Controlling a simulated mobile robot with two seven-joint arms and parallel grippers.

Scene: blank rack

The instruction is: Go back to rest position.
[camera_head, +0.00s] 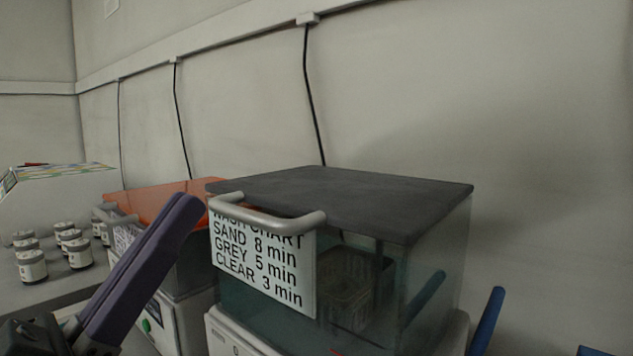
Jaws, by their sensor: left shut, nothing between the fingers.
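My left gripper (184,207) comes in from the lower left. Its two long purple fingers lie together, pointing up and to the right, with nothing between them. In the picture its tips overlap the front of an orange-lidded container and lie just left of a clear tank (270,328) with a dark grey lid (350,193). I cannot tell whether the tips touch anything. My right gripper does not show.
The tank's lid has a grey handle (268,218); a wash chart (262,265) hangs in front. The orange lid (165,198) is behind my fingers. Several small jars (79,252) stand at left. A blue bar (486,320) shows right of the tank.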

